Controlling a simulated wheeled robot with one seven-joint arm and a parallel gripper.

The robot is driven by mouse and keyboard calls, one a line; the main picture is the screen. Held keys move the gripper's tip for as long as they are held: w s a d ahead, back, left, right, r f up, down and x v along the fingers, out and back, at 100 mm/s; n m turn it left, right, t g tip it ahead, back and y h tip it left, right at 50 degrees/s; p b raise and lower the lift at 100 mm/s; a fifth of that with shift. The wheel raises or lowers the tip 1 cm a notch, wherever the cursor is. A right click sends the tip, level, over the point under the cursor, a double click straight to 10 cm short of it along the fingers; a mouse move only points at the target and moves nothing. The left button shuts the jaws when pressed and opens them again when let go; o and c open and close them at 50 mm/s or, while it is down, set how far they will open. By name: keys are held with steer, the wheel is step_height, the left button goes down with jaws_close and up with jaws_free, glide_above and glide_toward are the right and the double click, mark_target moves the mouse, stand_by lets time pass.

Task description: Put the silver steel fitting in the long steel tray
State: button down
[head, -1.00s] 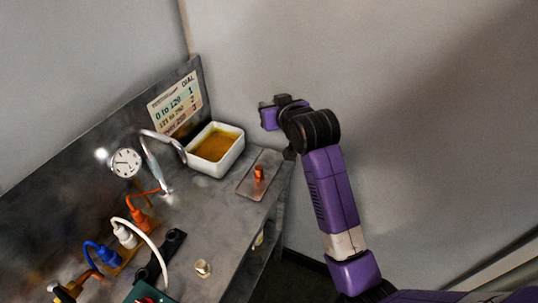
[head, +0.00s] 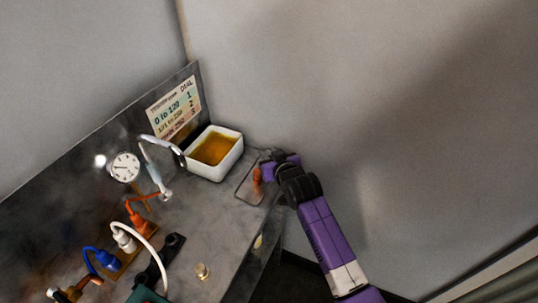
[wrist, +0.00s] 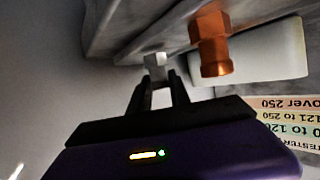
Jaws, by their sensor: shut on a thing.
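The silver steel fitting (wrist: 156,64) is pinched between the fingertips of my gripper (wrist: 157,88) in the wrist view. In the head view my gripper (head: 268,156) is at the far right end of the bench, over or beside the long steel tray (head: 243,190). My gripper and arm hide part of the tray's right side. A copper-coloured fitting (head: 256,180) stands in the tray, and it also shows close beside the silver fitting in the wrist view (wrist: 211,48). I cannot tell whether the silver fitting touches the tray.
A white basin (head: 228,167) with amber liquid stands left of the tray. A curved steel spout (head: 153,160) and a dial gauge (head: 125,167) are further left. A small pale fitting (head: 202,271) stands near the bench's front edge. Open floor lies right of the bench.

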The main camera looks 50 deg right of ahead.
steer(key=shift+f, duration=0.2)
steer(key=shift+f, duration=0.15)
steer(key=c, duration=1.2)
jaws_free()
steer(key=v, duration=1.2)
steer(key=shift+r+b, duration=0.25)
steer(key=shift+b, duration=0.15)
